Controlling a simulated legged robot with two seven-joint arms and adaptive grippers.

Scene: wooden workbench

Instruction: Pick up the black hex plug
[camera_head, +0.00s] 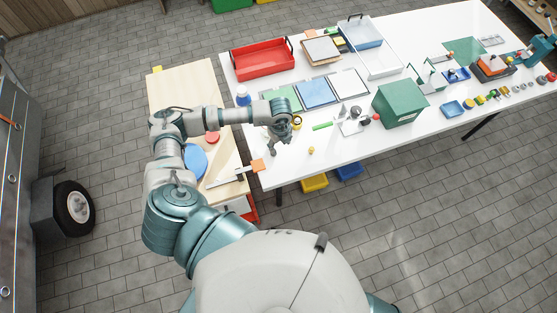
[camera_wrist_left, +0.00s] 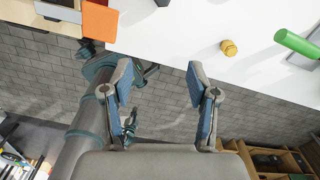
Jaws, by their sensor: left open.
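My left gripper (camera_head: 279,146) is over the near left part of the white table, open and empty. In the left wrist view its two blue-padded fingers (camera_wrist_left: 159,70) stand wide apart, with the floor and the table's front edge behind them. I cannot clearly identify the black hex plug. A small dark thing (camera_wrist_left: 162,3) is cut off at the top edge of the left wrist view; its shape cannot be told. My right gripper is not in view.
A small yellow-gold piece (camera_head: 311,150) lies right of my left gripper, near a green cylinder (camera_head: 322,126). An orange block (camera_head: 258,165) is at the table's left corner. A green box (camera_head: 400,102) and red tray (camera_head: 262,62) stand farther off.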

